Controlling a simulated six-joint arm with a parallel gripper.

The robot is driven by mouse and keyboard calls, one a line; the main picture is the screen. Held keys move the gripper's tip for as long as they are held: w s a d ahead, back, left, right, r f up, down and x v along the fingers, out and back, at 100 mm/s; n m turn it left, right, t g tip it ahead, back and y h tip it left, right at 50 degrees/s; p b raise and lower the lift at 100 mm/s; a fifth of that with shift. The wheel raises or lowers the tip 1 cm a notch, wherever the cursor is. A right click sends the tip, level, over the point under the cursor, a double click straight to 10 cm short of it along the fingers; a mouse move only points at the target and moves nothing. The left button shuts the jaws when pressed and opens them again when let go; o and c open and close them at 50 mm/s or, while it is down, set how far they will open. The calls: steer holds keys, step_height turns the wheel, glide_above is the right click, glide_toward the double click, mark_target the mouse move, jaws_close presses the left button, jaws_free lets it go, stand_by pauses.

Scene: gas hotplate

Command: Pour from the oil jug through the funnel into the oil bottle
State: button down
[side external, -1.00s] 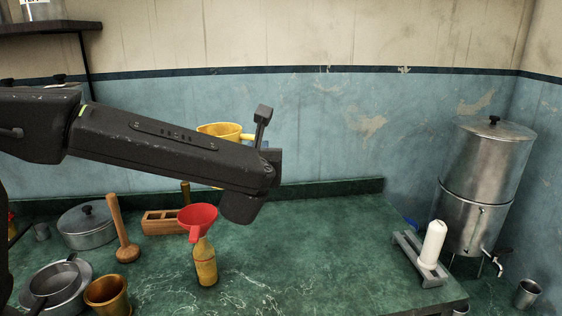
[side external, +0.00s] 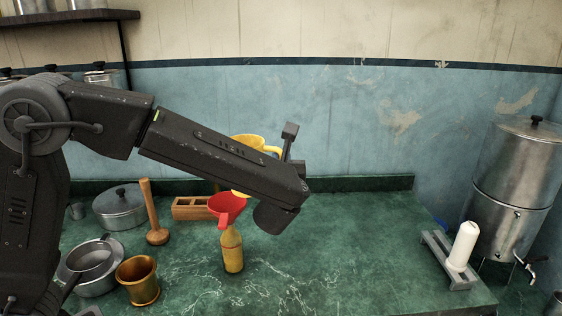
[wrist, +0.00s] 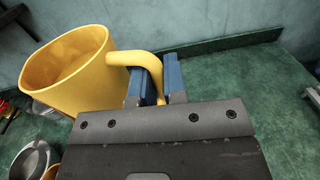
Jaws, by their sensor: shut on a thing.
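The yellow oil jug (side external: 250,143) is up above the funnel, mostly hidden behind my arm in the side view. In the wrist view the jug (wrist: 85,85) shows its open mouth and its handle. My gripper (wrist: 158,80) is shut on that handle with its blue fingers. The red funnel (side external: 228,206) sits at the mouth of the yellow-brown oil bottle (side external: 232,252) and looks tilted. The bottle stands upright on the green counter. A small yellow patch shows just above the funnel's rim, below my arm. I cannot tell whether oil is flowing.
A wooden pestle (side external: 156,215), a lidded pot (side external: 120,207), a brass mortar (side external: 138,281) and a wooden box (side external: 192,208) stand left of the bottle. A white roll on a stand (side external: 464,246) and a steel urn (side external: 515,190) are at right. The counter between is clear.

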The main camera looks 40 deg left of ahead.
mark_target(282, 149)
steer(key=n, duration=0.1)
steer(key=r+n, duration=0.1)
steer(key=n, duration=0.1)
steer(key=shift+w+d+r+h, duration=0.15)
steer(key=shift+d+r+h, duration=0.05)
steer(key=shift+d+h, duration=0.1)
steer(key=shift+a+r+n+g+h, duration=0.1)
steer(key=shift+r+n+g+h, duration=0.05)
steer(key=shift+r+n, duration=0.4)
steer(key=shift+a+r+n+g+h, duration=0.15)
steer(key=shift+r+n, duration=0.15)
steer(key=shift+n, duration=0.45)
steer(key=n, duration=0.1)
steer(key=a+r+n, duration=0.1)
steer(key=shift+s+n+h, duration=0.3)
steer(key=shift+s, duration=0.05)
steer(key=shift+s+a+r+n+h, duration=0.15)
steer(key=shift+a+n, duration=0.15)
steer(key=shift+n, duration=0.2)
steer(key=shift+s+a+f+n+h, duration=0.15)
steer(key=shift+a+n, duration=0.1)
steer(key=shift+n, duration=0.25)
steer(key=shift+r, duration=0.1)
stand_by(1.2)
